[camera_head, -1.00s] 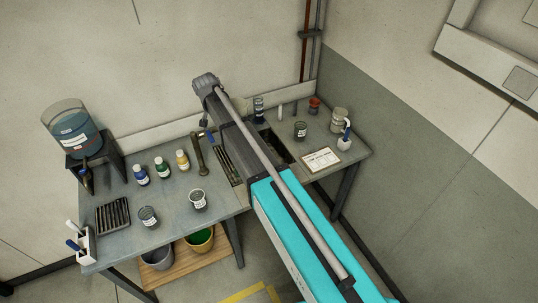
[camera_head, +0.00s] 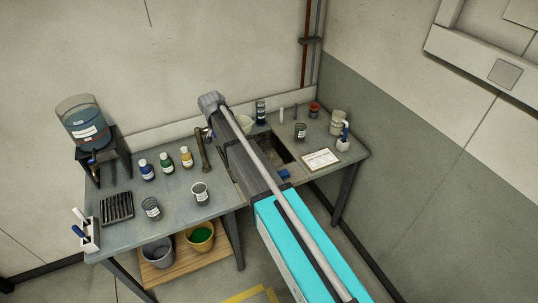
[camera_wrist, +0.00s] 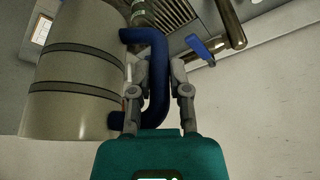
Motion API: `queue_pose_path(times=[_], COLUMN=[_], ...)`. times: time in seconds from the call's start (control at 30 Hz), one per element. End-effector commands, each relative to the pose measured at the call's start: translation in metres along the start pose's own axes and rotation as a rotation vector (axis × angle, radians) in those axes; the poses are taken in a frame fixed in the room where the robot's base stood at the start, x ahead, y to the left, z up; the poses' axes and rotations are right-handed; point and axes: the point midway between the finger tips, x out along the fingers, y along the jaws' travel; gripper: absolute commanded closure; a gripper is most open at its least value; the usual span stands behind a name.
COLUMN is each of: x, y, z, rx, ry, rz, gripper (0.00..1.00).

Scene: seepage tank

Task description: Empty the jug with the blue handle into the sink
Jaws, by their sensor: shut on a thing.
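The jug (camera_wrist: 75,75) fills the left of the wrist view as a large grey-beige cylinder with dark bands. Its blue handle (camera_wrist: 158,85) lies between the fingers of my gripper (camera_wrist: 158,68), which is shut on it. The jug's mouth and contents are not visible, and I cannot tell its tilt. In the head view my arm hides the gripper. A pale rounded thing (camera_head: 245,122) shows there behind the arm; I cannot tell if it is the jug. The sink (camera_head: 272,146) is a dark opening in the bench, partly covered by my arm.
A tap (camera_head: 203,152) with a blue lever (camera_wrist: 200,48) stands left of the sink. Several small bottles and cups stand on the bench. A clipboard (camera_head: 320,159), a pale jug (camera_head: 337,122) and a wash bottle (camera_head: 344,139) are on the right. A small blue thing (camera_head: 283,174) lies at the sink's front.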

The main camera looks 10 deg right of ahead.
Motion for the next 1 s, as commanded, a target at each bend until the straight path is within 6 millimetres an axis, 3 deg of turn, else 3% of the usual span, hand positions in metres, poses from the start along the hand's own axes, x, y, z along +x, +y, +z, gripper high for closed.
queue_pose_path(times=[1.0], x=[0.098], y=[0.009], z=[0.039], rx=[0.001], ry=[0.001], rz=[0.001], gripper=[1.00])
